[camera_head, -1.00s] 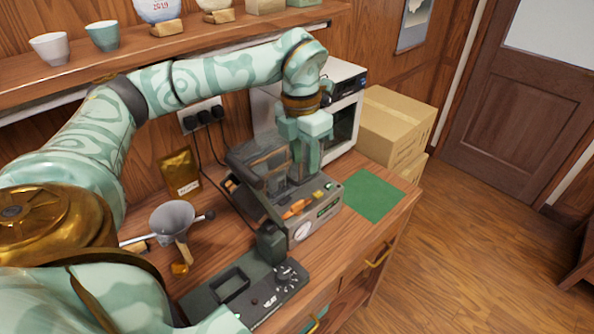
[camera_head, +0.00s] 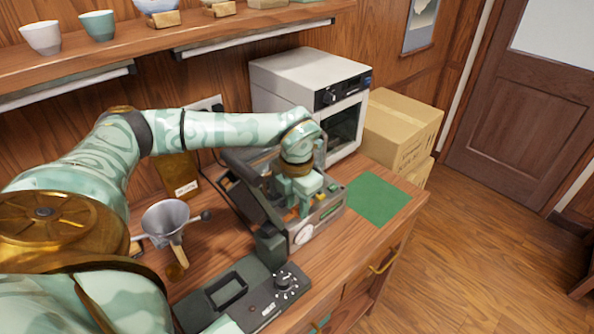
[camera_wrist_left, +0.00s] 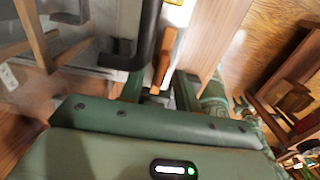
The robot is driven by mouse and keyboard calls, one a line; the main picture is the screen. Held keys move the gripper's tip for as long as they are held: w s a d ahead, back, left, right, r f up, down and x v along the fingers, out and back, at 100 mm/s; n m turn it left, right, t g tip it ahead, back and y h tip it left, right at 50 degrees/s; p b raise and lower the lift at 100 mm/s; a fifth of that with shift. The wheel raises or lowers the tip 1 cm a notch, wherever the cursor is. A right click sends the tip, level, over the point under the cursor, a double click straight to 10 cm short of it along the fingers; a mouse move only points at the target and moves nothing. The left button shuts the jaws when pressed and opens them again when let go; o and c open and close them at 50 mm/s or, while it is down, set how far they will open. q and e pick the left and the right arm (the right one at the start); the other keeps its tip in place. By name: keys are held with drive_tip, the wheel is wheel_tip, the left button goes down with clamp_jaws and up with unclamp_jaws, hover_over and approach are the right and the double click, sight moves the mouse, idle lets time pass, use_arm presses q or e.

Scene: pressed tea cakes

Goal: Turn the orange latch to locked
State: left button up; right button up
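The machine with the latch, a dark grey and green unit with a raised lid and a round white gauge, stands on the wooden counter; its front (camera_head: 327,215) shows in the head view. My left gripper (camera_head: 301,212) is down over its top and covers the latch in the head view. In the left wrist view the orange latch (camera_wrist_left: 161,62) is a narrow upright bar in line with the gap of the left gripper (camera_wrist_left: 158,92). The two fingers are apart, one on each side of its lower end; I cannot tell whether they touch it. My right gripper is out of view.
A white oven (camera_head: 310,80) stands behind the machine, with cardboard boxes (camera_head: 400,125) to its right. A green mat (camera_head: 380,199) lies bare on the counter. A funnel (camera_head: 166,218) and a dark control unit (camera_head: 250,306) are on the near left side.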

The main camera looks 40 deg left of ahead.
use_arm(q)
drive_tip(key=shift+f, duration=0.15)
clamp_jaws()
